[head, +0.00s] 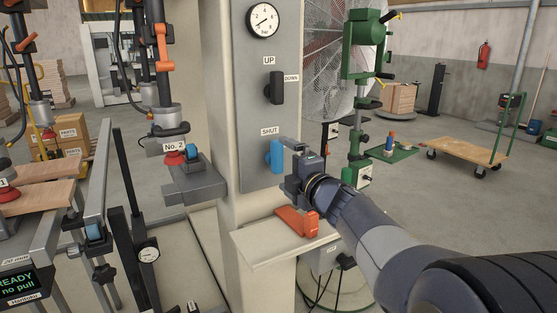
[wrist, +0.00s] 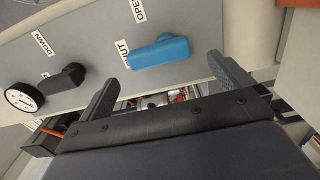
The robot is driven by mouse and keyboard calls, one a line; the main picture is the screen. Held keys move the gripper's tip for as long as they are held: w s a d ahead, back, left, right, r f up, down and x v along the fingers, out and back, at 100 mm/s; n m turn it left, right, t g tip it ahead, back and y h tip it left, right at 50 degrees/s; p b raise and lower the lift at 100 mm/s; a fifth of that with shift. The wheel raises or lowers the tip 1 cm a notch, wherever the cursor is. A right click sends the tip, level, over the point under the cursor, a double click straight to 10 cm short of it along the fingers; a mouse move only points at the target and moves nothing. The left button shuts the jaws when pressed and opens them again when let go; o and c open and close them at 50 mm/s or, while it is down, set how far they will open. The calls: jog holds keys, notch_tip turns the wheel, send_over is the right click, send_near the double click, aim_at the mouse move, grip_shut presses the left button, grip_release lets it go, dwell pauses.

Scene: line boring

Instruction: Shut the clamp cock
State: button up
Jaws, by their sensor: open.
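The clamp cock (head: 275,157) is a blue lever on the grey panel of the column. It stands nearly upright, its upper end close below the SHUT label (head: 269,131). In the wrist view, the blue cock (wrist: 160,52) lies nearly crosswise, one end by the SHUT label and the OPEN label (wrist: 138,10) off to its side. My gripper (head: 286,163) is just right of the cock in the head view. In the wrist view my gripper (wrist: 163,72) is open and empty, with the cock ahead of the gap between its fingers, apart from both.
Above the cock is a black lever (head: 277,88) with UP and DOWN labels, then a pressure gauge (head: 263,21). Below, an orange object (head: 297,221) lies on a pale shelf (head: 262,247). A clamp fixture marked No. 2 (head: 190,180) stands left of the column.

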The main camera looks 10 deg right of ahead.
aim_at(278, 160)
jog(key=v, duration=0.5)
jog(key=shift+w, duration=0.1)
jog(key=x, duration=1)
jog(key=shift+w+a+b, duration=0.2)
jog(key=shift+w+b, duration=0.1)
jog(key=shift+w, duration=0.05)
jog(key=shift+s+d, duration=0.1)
jog(key=shift+s, duration=0.05)
